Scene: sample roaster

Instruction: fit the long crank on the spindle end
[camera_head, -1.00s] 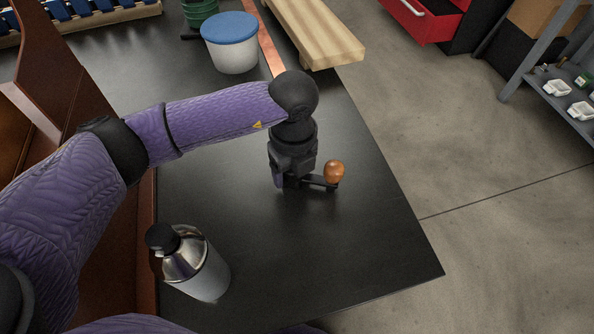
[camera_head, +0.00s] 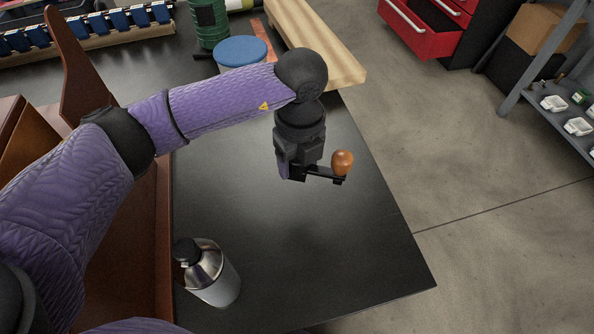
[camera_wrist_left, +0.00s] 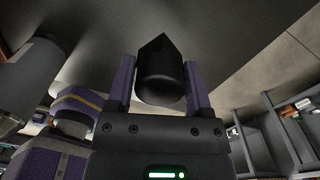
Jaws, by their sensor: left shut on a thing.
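The crank (camera_head: 322,173) is a short-looking black bar with an orange-brown wooden knob (camera_head: 342,162) standing at its right end. My left gripper (camera_head: 292,172) is shut on the crank's other end and holds it over the black tabletop, apparently clear of it. In the left wrist view a dark, blunt-pointed piece (camera_wrist_left: 160,75), seemingly part of the crank, sits between the two purple fingers of the left gripper (camera_wrist_left: 162,85). The wooden knob is hidden there. I cannot make out the spindle end in either view. My right gripper is not in view.
A blue-lidded tub (camera_head: 243,53), a green can (camera_head: 209,22) and a wooden board (camera_head: 318,45) are at the back. Reddish-brown panels (camera_head: 120,235) line the left. The black tabletop (camera_head: 340,250) is clear at front right.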

